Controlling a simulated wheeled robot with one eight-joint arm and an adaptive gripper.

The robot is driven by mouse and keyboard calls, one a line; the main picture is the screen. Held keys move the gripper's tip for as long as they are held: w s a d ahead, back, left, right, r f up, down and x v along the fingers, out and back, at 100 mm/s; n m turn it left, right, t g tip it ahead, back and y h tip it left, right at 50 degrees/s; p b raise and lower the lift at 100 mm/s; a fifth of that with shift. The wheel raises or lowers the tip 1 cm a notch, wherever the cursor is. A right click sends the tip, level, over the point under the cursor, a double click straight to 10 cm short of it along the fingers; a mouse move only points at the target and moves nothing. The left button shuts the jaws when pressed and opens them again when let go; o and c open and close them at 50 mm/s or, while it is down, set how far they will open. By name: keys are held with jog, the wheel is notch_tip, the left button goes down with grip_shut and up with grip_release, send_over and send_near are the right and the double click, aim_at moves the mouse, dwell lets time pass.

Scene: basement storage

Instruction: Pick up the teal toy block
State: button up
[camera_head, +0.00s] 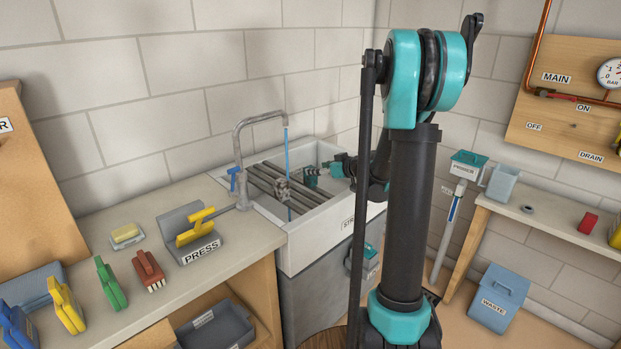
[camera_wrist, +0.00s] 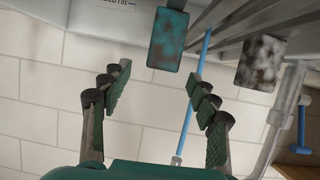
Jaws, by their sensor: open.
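The teal toy block (camera_wrist: 168,38) shows at the top of the wrist view, with dark worn patches on its face. It lies beyond the fingertips, near the metal bars of the sink. In the head view a small dark teal shape over the sink (camera_head: 311,177) looks like this block, close to my gripper and partly hard to separate from it. My gripper (camera_wrist: 158,76) is open, with nothing between its fingers. In the head view my arm reaches left over the white sink (camera_head: 300,252).
A speckled grey block (camera_wrist: 262,60) is beside the teal block; it also sits on the bars in the head view (camera_head: 281,189). A grey tap (camera_head: 240,160) rises behind, and a thin blue water stream (camera_wrist: 193,105) runs close to the right finger. Brushes stand on the left counter (camera_head: 200,275).

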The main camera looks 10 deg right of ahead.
jog(key=x, duration=0.5)
jog(key=shift+a, duration=0.15)
jog(key=shift+c, duration=0.2)
jog(key=c, duration=1.2)
